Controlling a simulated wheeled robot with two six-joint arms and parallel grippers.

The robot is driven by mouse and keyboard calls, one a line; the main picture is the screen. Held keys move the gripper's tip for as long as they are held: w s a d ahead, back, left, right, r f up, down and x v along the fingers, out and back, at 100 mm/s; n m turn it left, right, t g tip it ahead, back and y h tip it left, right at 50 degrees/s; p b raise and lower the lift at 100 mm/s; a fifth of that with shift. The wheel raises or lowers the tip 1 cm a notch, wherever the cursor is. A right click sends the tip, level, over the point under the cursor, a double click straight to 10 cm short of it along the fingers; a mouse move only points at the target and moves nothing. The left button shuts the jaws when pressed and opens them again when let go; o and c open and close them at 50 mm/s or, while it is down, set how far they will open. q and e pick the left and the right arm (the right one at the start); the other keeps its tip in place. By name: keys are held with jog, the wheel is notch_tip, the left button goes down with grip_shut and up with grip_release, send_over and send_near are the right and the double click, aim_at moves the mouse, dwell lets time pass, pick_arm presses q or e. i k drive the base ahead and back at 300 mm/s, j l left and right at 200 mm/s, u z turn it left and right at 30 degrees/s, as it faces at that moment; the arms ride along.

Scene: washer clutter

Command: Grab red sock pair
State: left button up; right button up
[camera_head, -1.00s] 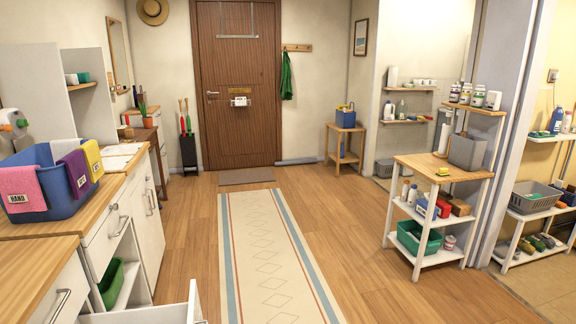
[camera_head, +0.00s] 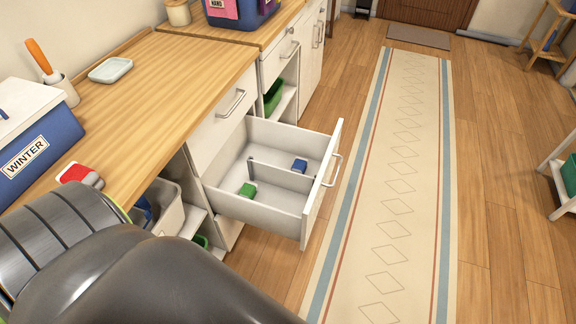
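No thing that I can clearly tell is a red sock pair is in view. A red and white item (camera_head: 80,174) sits at the worktop's front edge at the left, partly hidden behind my arm; I cannot tell what it is. An open white drawer (camera_head: 262,203) with a divider holds a small green bundle (camera_head: 248,190) in its near compartment and a small blue bundle (camera_head: 299,166) in the far one. They may be folded socks. My dark arm fills the lower left; neither gripper shows.
A blue box labelled WINTER (camera_head: 30,150) and a pale dish (camera_head: 110,70) are on the wooden worktop (camera_head: 165,85). A grey bin (camera_head: 168,205) sits on a shelf below. The drawer juts out towards the runner (camera_head: 400,170).

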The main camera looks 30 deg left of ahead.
aim_at(74, 171)
jog(key=k+u, duration=0.1)
jog(key=u, duration=2.35)
jog(key=i+l+u, duration=0.1)
jog(key=l, duration=0.55)
jog(key=i+u, duration=0.05)
jog(key=i, duration=0.05)
